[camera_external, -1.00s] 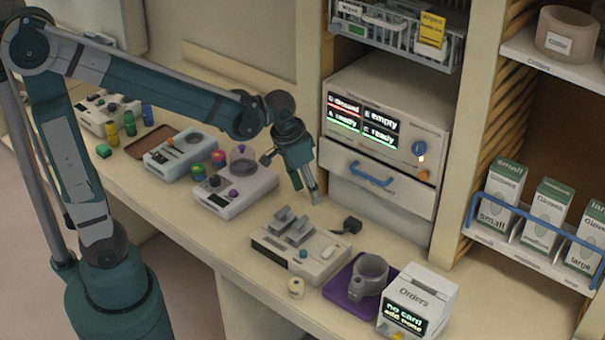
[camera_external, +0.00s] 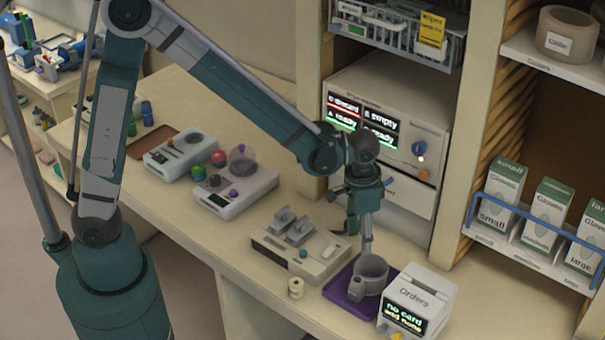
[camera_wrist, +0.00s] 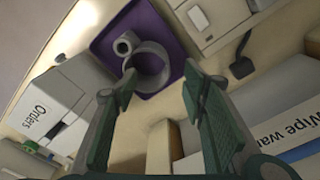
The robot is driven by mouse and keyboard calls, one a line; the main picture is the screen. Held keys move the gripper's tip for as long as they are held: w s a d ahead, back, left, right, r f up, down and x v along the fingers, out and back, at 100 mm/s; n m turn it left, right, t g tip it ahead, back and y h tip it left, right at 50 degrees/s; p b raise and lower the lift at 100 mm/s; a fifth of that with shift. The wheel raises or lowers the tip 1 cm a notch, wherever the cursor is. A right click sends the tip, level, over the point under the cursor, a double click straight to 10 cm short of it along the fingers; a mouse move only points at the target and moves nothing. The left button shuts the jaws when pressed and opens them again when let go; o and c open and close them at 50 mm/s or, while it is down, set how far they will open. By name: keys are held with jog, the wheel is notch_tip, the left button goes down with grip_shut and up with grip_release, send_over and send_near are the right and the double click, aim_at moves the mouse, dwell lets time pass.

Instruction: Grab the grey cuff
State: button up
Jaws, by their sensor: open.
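The grey cuff (camera_external: 371,284) is a short open ring with a smaller tube on its side. It rests on a purple mat (camera_external: 333,289) near the front of the counter. In the wrist view the cuff (camera_wrist: 160,53) lies on the mat (camera_wrist: 104,50), just beyond my fingertips. My gripper (camera_external: 366,247) points down right above the cuff in the external view. In the wrist view my gripper (camera_wrist: 161,84) has its two green fingers spread wide with nothing between them. I cannot tell whether a fingertip touches the cuff.
The white Orders box (camera_external: 415,297) stands close to the mat's right side. The cabinet with lit displays (camera_external: 385,120) stands behind. A black item (camera_wrist: 241,62) lies near the device.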

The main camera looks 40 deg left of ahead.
jog(key=s+d+f+m+p, duration=0.1)
jog(key=s+d+f+p, duration=0.1)
jog(key=d, duration=0.4)
jog(key=shift+s+f+g+y, duration=0.3)
jog(key=shift+s+f, duration=0.1)
jog(key=shift+s, duration=0.1)
jog(key=shift+d, duration=0.1)
jog(key=shift+f, duration=1.3)
jog(key=shift+f, duration=0.15)
jog(key=p, duration=0.1)
send_over(368, 295)
jog(key=shift+w+f, duration=0.15)
jog(key=shift+f, duration=1.1)
jog(key=shift+w+f, duration=0.15)
jog(key=shift+f, duration=1.05)
jog(key=shift+c, duration=0.7)
grip_shut()
